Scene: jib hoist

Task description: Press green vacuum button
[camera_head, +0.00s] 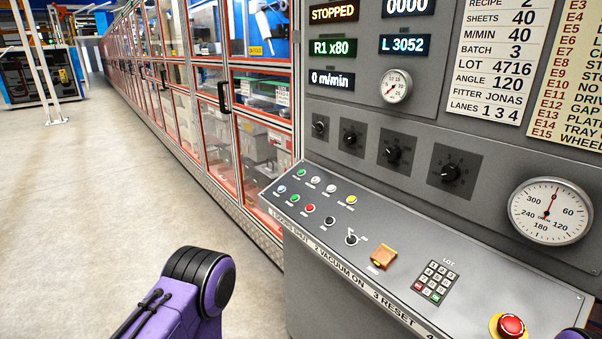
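The sloped grey console (460,285) carries two green buttons. One green button (300,173) is at the left end of the back row; another green button (295,198) is in the front row between a blue and a red one. Their small labels are too small to read, so I cannot tell which is the vacuum button. The console's front strip (340,269) reads "2 VACUUM ON" among other steps. A purple arm part of mine shows at the bottom left, in front of the console. Neither gripper is in view.
Nearby controls include a red button (310,208), a black toggle switch (351,238), an orange square button (383,257), a keypad (435,281) and a red emergency stop (510,325). A display (334,12) reads "STOPPED".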

